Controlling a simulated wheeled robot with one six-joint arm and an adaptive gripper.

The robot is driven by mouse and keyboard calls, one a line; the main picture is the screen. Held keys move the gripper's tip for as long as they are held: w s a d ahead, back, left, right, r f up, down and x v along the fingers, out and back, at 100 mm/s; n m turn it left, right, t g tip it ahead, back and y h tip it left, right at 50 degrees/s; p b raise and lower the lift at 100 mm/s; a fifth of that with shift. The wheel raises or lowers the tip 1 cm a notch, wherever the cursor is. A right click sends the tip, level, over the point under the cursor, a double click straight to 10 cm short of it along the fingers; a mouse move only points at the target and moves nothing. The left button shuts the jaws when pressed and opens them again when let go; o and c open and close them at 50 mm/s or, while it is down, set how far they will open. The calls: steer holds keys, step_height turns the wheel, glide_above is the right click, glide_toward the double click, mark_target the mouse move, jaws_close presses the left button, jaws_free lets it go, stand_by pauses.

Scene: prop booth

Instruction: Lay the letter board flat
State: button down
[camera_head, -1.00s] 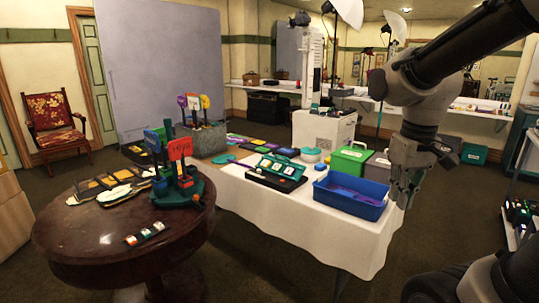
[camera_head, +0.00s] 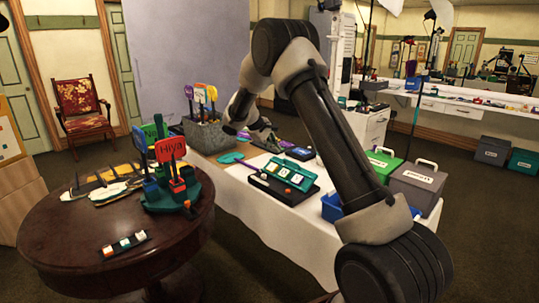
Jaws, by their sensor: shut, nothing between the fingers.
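The letter board appears to be the teal panel (camera_head: 289,172) with several white tiles on its face. It leans tilted at the back of a black tray-like base (camera_head: 279,192) on the white-covered table. My gripper (camera_head: 265,136) is shut and empty. It hangs over the far part of that table, behind the board in the picture and apart from it. Its fingertips are small and dark in this view.
A blue bin (camera_head: 331,207) is partly hidden behind my arm. A teal paddle (camera_head: 231,158) lies left of the board. A grey box (camera_head: 207,136) holds upright signs. The round table (camera_head: 75,229) bears a red sign (camera_head: 171,148) and a small tile strip (camera_head: 125,243).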

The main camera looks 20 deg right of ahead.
steer(key=w+r, duration=0.1)
steer(key=w, duration=0.1)
glide_toward(287, 160)
steer(key=shift+t, duration=0.4)
steer(key=x, duration=0.7)
steer(key=shift+s+f, duration=0.15)
steer(key=shift+s, duration=0.2)
steer(key=shift+d, duration=0.25)
